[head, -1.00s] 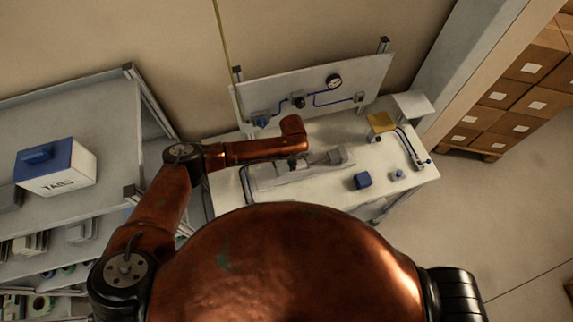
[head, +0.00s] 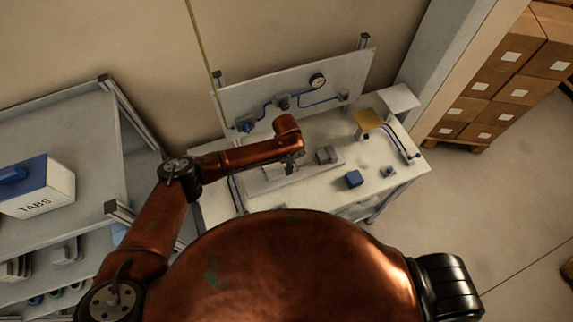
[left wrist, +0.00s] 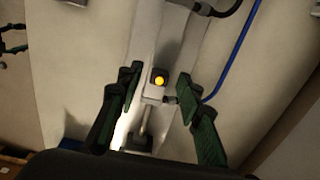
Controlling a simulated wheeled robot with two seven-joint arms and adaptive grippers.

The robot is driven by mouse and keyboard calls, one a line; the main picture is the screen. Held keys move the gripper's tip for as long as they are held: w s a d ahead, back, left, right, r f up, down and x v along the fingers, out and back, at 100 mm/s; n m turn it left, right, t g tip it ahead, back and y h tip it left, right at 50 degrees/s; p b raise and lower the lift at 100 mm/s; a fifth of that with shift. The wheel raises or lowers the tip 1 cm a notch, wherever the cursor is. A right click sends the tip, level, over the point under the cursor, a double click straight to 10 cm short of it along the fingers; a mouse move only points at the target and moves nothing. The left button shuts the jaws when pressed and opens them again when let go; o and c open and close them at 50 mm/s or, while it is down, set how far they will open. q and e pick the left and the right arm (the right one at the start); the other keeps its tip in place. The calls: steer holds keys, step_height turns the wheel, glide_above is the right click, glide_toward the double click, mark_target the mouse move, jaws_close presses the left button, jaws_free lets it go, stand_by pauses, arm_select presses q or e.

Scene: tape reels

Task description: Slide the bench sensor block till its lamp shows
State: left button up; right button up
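The sensor block (left wrist: 154,92) is a small grey block with a bright yellow round lamp (left wrist: 159,80) on a black square. In the left wrist view it sits on a pale straight rail (left wrist: 165,35). My left gripper (left wrist: 158,88) is open, its dark green fingers on either side of the block with gaps showing. In the head view my left gripper (head: 290,165) is low over the bench fixture (head: 270,185), and my arm hides part of it. My right gripper is not in view.
An upright panel (head: 350,75) with a gauge (head: 317,80) stands behind. A shelf (head: 70,125) with a TABS box (head: 38,190) is at left.

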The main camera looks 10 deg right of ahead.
arm_select(q)
steer(key=shift+r, duration=0.4)
step_height(320, 180, up, 11)
stand_by(0.7)
